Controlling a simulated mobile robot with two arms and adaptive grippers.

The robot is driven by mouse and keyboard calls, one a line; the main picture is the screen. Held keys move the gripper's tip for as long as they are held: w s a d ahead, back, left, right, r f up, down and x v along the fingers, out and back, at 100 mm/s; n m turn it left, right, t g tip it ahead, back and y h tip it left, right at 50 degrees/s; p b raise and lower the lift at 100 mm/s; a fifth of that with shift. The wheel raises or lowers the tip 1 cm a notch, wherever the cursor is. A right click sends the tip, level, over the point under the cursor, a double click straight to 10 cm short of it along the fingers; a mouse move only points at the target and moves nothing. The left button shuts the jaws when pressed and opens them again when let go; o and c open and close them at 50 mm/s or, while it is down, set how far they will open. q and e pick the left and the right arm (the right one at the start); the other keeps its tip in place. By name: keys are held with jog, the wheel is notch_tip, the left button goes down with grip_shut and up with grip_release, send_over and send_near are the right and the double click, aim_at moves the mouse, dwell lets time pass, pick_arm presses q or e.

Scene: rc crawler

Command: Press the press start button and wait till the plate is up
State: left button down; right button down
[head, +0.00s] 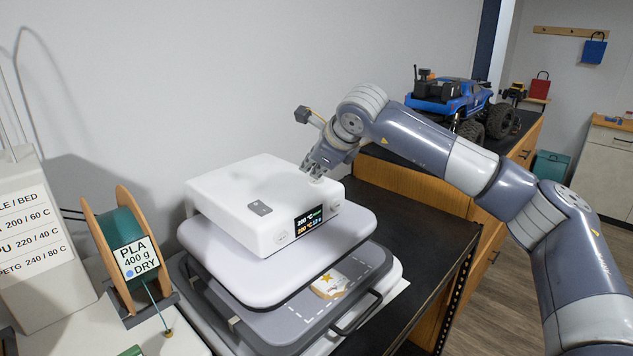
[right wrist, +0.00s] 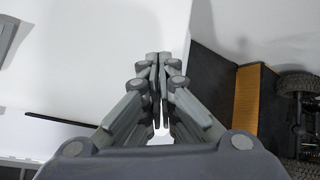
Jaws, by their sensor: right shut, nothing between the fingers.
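The heat press (head: 250,215) is a white box with a dark display (head: 309,219) and a grey button (head: 260,208) on its top. Its upper plate (head: 290,262) is raised and apart from the lower plate (head: 285,325). A small item with a yellow star (head: 330,284) lies on the lower plate. My right gripper (head: 316,173) is shut and empty at the right part of the press's top. Its fingers also show closed in the right wrist view (right wrist: 160,75). Whether the fingertips touch the top is hard to tell. My left gripper is out of view.
A filament spool (head: 130,250) labelled PLA and a white box with printed settings (head: 35,240) stand at the left. A blue crawler truck (head: 450,98) stands on the bench behind my right arm. The dark shelf top (head: 415,235) right of the press is clear.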

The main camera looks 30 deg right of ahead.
aim_at(313, 182)
jog(key=shift+f+b, duration=0.45)
jog(key=shift+f, duration=0.05)
jog(key=shift+r, duration=0.1)
dwell(0.5)
jog(key=shift+r+p, duration=0.5)
jog(key=shift+r, duration=0.45)
jog(key=shift+r+p, duration=1.6)
jog(key=shift+r, duration=0.85)
jog(key=shift+f, duration=0.1)
